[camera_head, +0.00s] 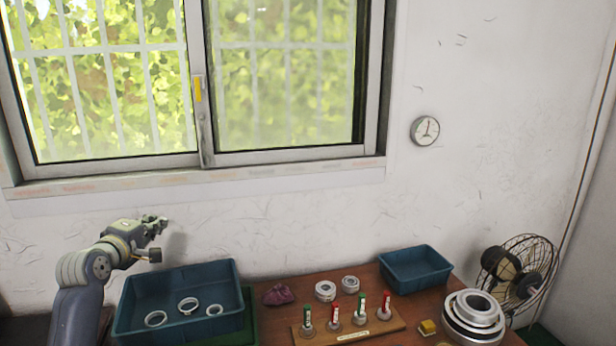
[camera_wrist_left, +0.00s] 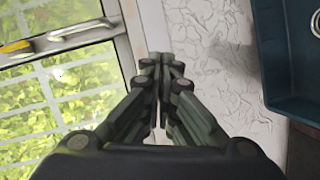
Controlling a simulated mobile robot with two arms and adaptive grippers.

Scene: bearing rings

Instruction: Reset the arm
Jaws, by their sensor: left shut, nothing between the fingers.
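My left arm comes in from the left in the head view, and its gripper (camera_head: 158,222) is raised in front of the wall, above the larger blue bin. The left gripper is shut and empty; in the left wrist view its fingers (camera_wrist_left: 162,60) meet at the tips. The larger blue bin (camera_head: 133,300) holds three pale rings: a left ring (camera_head: 147,321), a middle ring (camera_head: 181,309) and a right ring (camera_head: 208,310). A corner of a blue bin (camera_wrist_left: 270,60) shows at the right of the left wrist view. My right gripper is not in view.
A wooden stand (camera_head: 384,325) carries several upright red and green-topped pieces. Two rings (camera_head: 325,291), a purple cloth (camera_head: 279,295), an empty smaller blue bin (camera_head: 395,275), stacked metal rings (camera_head: 474,312), a yellow block (camera_head: 428,327) and a fan (camera_head: 520,272) stand nearby. The window wall closes the back.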

